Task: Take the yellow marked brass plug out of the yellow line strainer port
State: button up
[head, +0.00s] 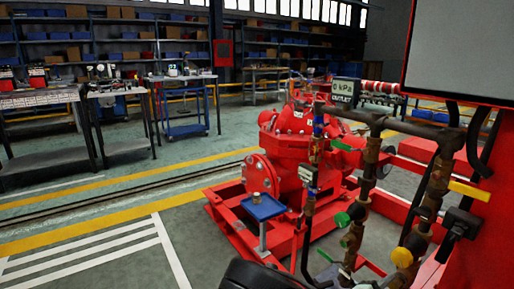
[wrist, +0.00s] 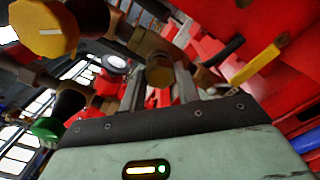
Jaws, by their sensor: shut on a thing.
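In the wrist view, the two metal fingers of my gripper (wrist: 160,68) stand on either side of a round, dull yellow-brass plug (wrist: 159,75). The gripper is shut on this plug. Just beyond it is a brown-brass pipe fitting (wrist: 148,42), which looks like the strainer port. I cannot tell whether the plug is still seated in it or clear of it. In the head view, the brass pipework (head: 364,185) stands at the right; the plug and the fingertips cannot be made out there.
A yellow knob (wrist: 45,27) is close at upper left in the wrist view, and also shows in the head view (head: 402,256). A yellow lever (wrist: 255,65) sticks out at right. Green knobs (head: 342,219) sit on the pipes. The red pump (head: 290,140) stands behind; open floor lies left.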

jog(key=shift+p+v, duration=0.45)
jog(key=shift+v, duration=2)
